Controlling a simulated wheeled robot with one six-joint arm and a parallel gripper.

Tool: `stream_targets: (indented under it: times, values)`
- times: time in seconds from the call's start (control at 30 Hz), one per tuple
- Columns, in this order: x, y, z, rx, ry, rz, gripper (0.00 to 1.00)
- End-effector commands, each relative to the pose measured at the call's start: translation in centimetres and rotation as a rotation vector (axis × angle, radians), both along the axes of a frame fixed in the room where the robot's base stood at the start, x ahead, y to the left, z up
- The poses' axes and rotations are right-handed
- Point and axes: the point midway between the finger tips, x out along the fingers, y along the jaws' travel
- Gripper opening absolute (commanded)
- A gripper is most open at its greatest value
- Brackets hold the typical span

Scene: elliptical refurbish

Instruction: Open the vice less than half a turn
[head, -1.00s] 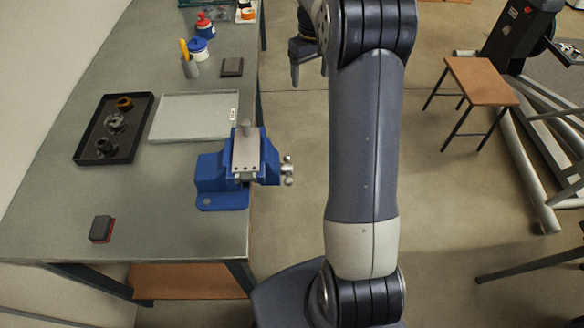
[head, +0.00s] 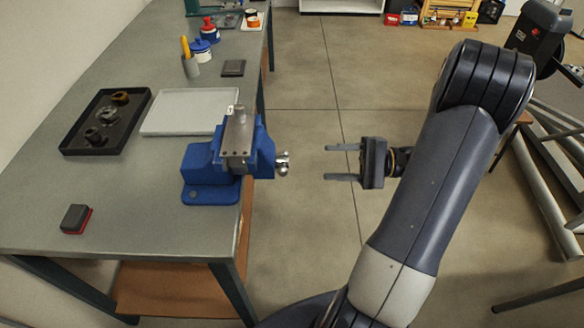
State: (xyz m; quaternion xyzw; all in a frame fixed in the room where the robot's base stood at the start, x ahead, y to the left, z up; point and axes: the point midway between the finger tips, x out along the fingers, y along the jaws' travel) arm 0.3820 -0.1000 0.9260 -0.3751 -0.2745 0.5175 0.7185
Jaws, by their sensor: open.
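The blue vice (head: 208,165) is fixed at the right edge of the workbench. A grey metal part (head: 238,138) sits at the top of its jaws. The vice's silver handle (head: 282,163) sticks out to the right past the bench edge. My gripper (head: 327,162) is to the right of the handle, over the floor, with its two fingers pointing left toward it. The fingers are apart with nothing between them. A clear gap lies between the fingertips and the handle.
Open floor lies right of the bench. A stool is mostly hidden behind my arm.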

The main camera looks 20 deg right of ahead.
Motion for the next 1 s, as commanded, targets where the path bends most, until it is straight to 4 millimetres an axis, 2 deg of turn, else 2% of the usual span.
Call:
stream_targets:
  times: [0.5,0.7,1.0]
  values:
    - [2.6,8.3,0.1,-0.004,0.000,0.008,0.48]
    - [3.1,9.6,0.1,-0.005,0.001,0.006,0.48]
    - [3.2,9.8,0.0,-0.006,0.001,0.005,0.48]
